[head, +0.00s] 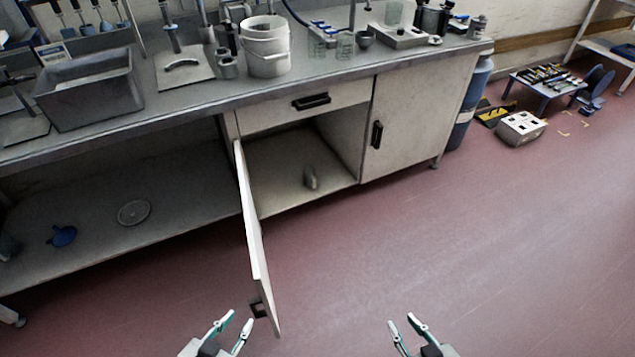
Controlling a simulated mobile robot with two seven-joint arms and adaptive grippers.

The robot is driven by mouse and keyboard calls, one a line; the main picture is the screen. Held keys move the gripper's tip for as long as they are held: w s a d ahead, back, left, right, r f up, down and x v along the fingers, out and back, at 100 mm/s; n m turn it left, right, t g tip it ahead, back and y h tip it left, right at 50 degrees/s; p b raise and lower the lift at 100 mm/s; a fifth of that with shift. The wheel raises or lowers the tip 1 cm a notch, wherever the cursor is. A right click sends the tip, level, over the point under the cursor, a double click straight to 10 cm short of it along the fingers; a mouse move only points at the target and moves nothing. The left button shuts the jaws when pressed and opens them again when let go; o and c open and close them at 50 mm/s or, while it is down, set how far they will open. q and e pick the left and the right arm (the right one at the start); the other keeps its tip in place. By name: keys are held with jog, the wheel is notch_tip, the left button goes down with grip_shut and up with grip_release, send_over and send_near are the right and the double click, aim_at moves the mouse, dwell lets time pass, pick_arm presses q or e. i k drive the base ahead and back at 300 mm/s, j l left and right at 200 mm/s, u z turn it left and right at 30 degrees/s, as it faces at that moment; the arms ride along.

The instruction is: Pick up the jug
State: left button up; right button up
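No thing in the head view is clearly a jug. A white bucket-like vessel (267,52) stands upright on the counter, left of the middle. A small grey object (310,177) stands inside the open cabinet below; it is too small to identify. My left gripper (237,320) is open and empty at the bottom of the view, near the lower end of the open cabinet door. My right gripper (402,320) is open and empty over the floor, to the right. Both are well apart from the counter.
The cabinet door (252,230) stands open, jutting toward me. The counter (330,72) holds a grey bin (90,90), glassware and tools. A lower shelf (90,225) holds a round disc (134,212) and a blue item (62,236).

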aim_at(308, 172)
jog(key=l+u, duration=0.1)
jog(key=l, duration=0.9)
jog(key=i+l, duration=0.2)
jog(key=i+l+u, duration=0.1)
jog(key=l, duration=0.3)
jog(key=i+l, duration=0.25)
jog(key=i+l+u, duration=0.1)
jog(key=i+l, duration=0.25)
jog(key=i, duration=0.2)
jog(key=i+l+u, duration=0.1)
jog(key=i+l, duration=0.25)
jog(key=i, duration=0.2)
jog(key=i+l, duration=0.1)
jog(key=i, duration=0.25)
jog(key=i+l, duration=0.15)
jog(key=i, duration=0.2)
jog(key=j+u, duration=0.05)
